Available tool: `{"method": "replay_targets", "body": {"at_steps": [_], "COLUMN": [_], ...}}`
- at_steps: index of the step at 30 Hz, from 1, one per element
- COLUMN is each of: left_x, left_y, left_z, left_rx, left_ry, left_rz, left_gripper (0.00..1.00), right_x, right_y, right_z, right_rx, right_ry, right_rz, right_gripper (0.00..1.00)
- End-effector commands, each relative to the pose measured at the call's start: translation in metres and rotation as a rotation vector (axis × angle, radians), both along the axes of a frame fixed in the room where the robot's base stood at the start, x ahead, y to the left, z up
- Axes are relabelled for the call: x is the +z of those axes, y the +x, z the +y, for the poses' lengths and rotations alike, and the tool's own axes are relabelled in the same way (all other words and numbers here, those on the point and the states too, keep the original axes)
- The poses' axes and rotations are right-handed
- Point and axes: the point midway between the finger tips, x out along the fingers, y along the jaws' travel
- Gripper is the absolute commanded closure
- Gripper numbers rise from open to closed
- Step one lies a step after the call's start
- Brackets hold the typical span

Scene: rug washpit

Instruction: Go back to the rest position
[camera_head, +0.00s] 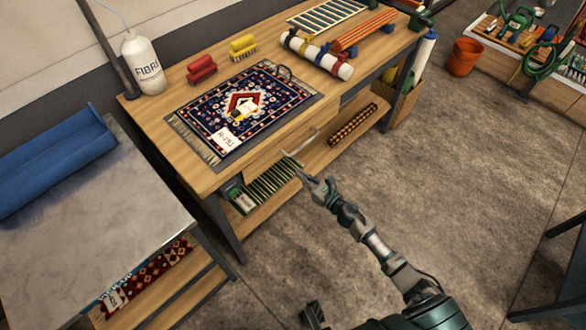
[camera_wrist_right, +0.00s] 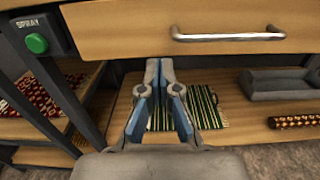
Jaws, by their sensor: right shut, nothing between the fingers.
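My right gripper (camera_head: 291,158) reaches out from the bottom of the head view to the front of the wooden workbench (camera_head: 160,110). In the right wrist view its two fingers (camera_wrist_right: 158,75) meet at the tips, shut and empty. They point at the space below the drawer front (camera_wrist_right: 130,30), over the lower shelf. The metal drawer handle (camera_wrist_right: 228,34) is up and to the right of the fingertips, apart from them in that view.
A patterned rug (camera_head: 275,90) with a tag lies on the workbench. A green striped piece (camera_wrist_right: 190,105) lies on the lower shelf. A box with a green button (camera_wrist_right: 37,43) is left of the drawer. A grey table (camera_head: 90,235) stands at left.

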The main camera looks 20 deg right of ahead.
Motion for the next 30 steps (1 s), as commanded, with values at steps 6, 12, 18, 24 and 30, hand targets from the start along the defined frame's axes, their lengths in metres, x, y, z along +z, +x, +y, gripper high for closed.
{"method": "replay_targets", "body": {"at_steps": [6, 12, 18, 24, 30], "left_x": [-0.001, -0.001, -0.005, -0.053, -0.123], "left_y": [-0.001, -0.001, 0.001, 0.006, -0.006], "left_z": [0.000, 0.000, -0.001, -0.002, 0.000], "left_rx": [0.001, 0.001, 0.000, -0.003, -0.007], "left_ry": [0.000, 0.000, 0.000, 0.007, 0.016], "left_rz": [0.003, 0.003, 0.003, 0.041, 0.092], "left_gripper": [0.51, 0.51, 0.51, 0.51, 0.51], "right_x": [0.000, 0.000, -0.004, -0.074, -0.199], "right_y": [-0.029, -0.034, -0.035, -0.068, -0.180], "right_z": [-0.010, -0.013, -0.016, -0.042, -0.044], "right_rx": [0.002, 0.002, -0.022, -0.342, -0.958], "right_ry": [0.000, 0.000, 0.052, 0.701, 1.573], "right_rz": [0.001, 0.001, 0.032, 0.398, 0.772], "right_gripper": [1.00, 1.00, 1.00, 1.00, 1.00]}}
